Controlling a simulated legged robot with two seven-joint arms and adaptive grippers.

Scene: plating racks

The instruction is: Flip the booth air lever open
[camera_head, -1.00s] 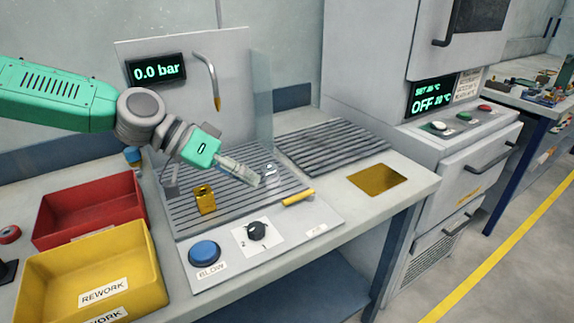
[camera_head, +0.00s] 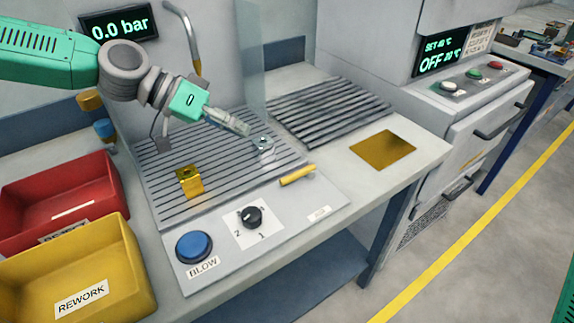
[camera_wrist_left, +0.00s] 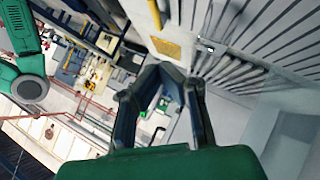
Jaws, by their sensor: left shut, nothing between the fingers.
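A yellow lever-like handle (camera_head: 297,175) lies on the front right of the booth's panel, beside the slatted grate; I take it for the air lever. A yellow bar (camera_wrist_left: 155,14) at the top edge of the left wrist view looks like the same handle. The pressure display (camera_head: 119,26) reads 0.0 bar. My left gripper (camera_head: 247,130) is shut and empty, above the grate, behind and left of the handle and apart from it. Its fingers (camera_wrist_left: 160,70) also show closed in the left wrist view. My right gripper is out of view.
A small silver part (camera_head: 262,144) sits near my left fingertips, and a brass block (camera_head: 189,182) stands on the grate. A blue BLOW button (camera_head: 194,247) and black knob (camera_head: 251,217) are in front. Red (camera_head: 40,230) and yellow (camera_head: 110,290) bins stand left. A nozzle pipe (camera_head: 192,40) hangs behind.

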